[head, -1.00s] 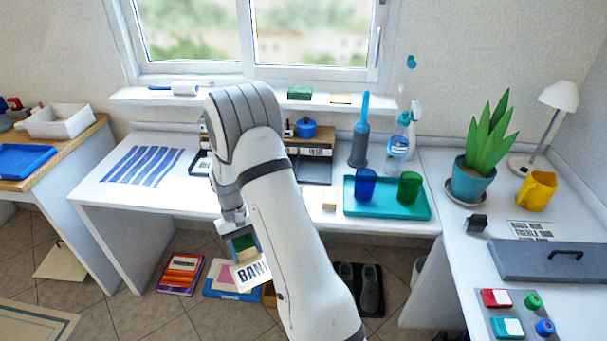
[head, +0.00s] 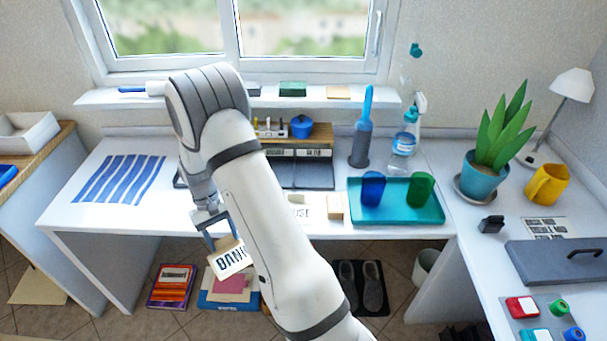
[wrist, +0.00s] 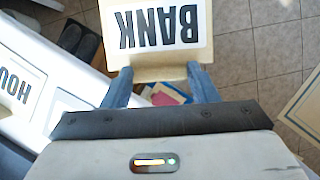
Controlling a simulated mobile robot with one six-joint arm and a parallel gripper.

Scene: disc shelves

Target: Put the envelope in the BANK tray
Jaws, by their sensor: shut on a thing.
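My gripper (head: 217,236) hangs in front of the desk's front edge, shut on a beige envelope with a white BANK label (head: 232,259). In the wrist view the envelope (wrist: 160,74) sits between the two blue fingertips, its label upside down in the picture. A dark tray (head: 310,174) stands at the back of the desk, right of my arm. Small labels show behind it, too small to read. I cannot tell which tray is marked BANK.
A card ending in USE (head: 301,212) lies on the desk beside my arm; the wrist view shows HOU (wrist: 20,87). A teal tray (head: 420,211) with blue and green cups stands right. A striped blue sheet (head: 120,180) lies left. Books (head: 170,287) lie on the floor.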

